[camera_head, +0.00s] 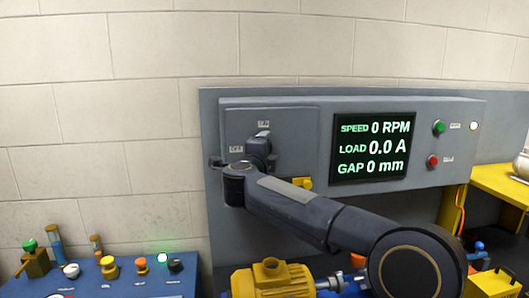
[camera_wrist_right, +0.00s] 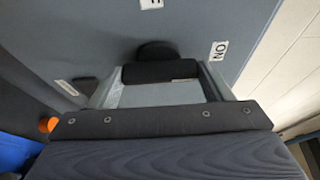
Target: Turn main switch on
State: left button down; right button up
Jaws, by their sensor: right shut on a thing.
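The main switch (camera_wrist_right: 158,72) has a black bar handle on a round base, set in a grey panel (camera_head: 350,107). My right gripper (camera_wrist_right: 160,84) is shut on the handle, with one finger on each side of it. An ON label (camera_wrist_right: 219,50) lies just right of the handle in the right wrist view, and another label (camera_wrist_right: 151,3) is cut off at the top. In the head view my right wrist and gripper (camera_head: 262,138) cover most of the switch, so its exact angle is hidden. My left gripper is not in view.
The panel's display (camera_head: 374,147) reads 0 RPM, 0.0 A and 0 mm. A green button (camera_head: 438,128) and a red button (camera_head: 432,161) sit right of it. A yellow motor (camera_head: 270,281) stands below my right arm. A blue box (camera_head: 120,278) with several knobs is lower left.

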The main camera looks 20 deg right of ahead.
dwell(0.3)
jog(key=o, duration=1)
jog(key=b+v, duration=0.2)
jog(key=v, duration=0.5)
jog(key=shift+s+a, duration=0.2)
jog(key=shift+s, duration=0.15)
